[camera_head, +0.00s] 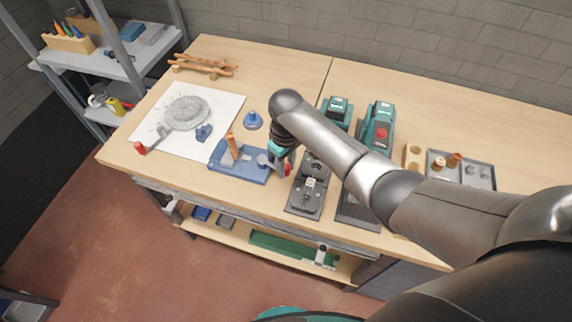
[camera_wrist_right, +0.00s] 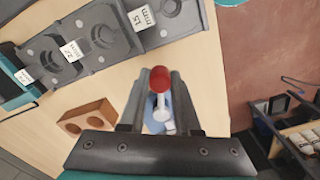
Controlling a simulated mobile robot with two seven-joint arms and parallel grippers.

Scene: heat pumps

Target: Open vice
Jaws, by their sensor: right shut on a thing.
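The blue vice (camera_head: 228,170) lies near the front edge of the workbench, with a brown upright piece (camera_head: 232,147) standing at it. Its handle has a red knob (camera_head: 288,170), and it also shows in the right wrist view (camera_wrist_right: 160,78) on a light metal stem. My right gripper (camera_head: 283,166) reaches down at the right end of the vice. In the right wrist view, its two fingers (camera_wrist_right: 160,92) are on either side of the handle and shut on it. The gripper hides part of the vice's right end. My left gripper is not in view.
Dark grey fixtures (camera_head: 308,192) stand close to the right of the vice. Green machines (camera_head: 380,125) stand behind them. A white sheet (camera_head: 165,140) with a round grey part (camera_head: 187,112) lies to the left. A blue knob-shaped part (camera_head: 253,120) stands behind the vice.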

